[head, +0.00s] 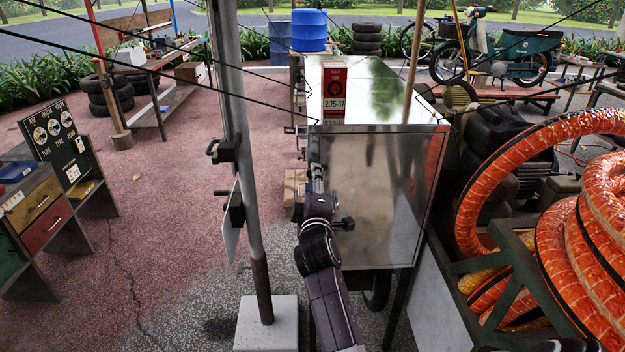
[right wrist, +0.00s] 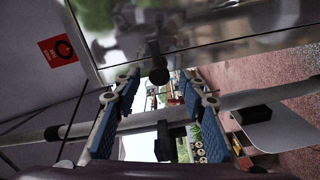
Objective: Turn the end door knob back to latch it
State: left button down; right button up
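The end door (head: 385,190) is a shiny metal panel, upright at the near end of the compressor cart (head: 385,85). It looks closed or nearly so. In the right wrist view, a small dark round knob (right wrist: 158,76) sits at the edge of the reflective door (right wrist: 230,35). My right gripper (head: 317,172) is at the door's left edge. In the right wrist view its blue-padded fingers (right wrist: 160,88) are spread apart, with the knob between their tips in the picture; contact cannot be told. In the head view my gripper and arm cover part of the door. My left gripper is out of view.
A grey post (head: 240,150) on a white block (head: 267,322) stands just left of my right arm, with clamps and a white plate (head: 230,222). Orange coiled hose (head: 560,225) fills the right side. Open reddish ground (head: 165,190) lies left of the post.

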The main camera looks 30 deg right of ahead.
jog(key=v, duration=0.6)
jog(key=shift+s, duration=0.2)
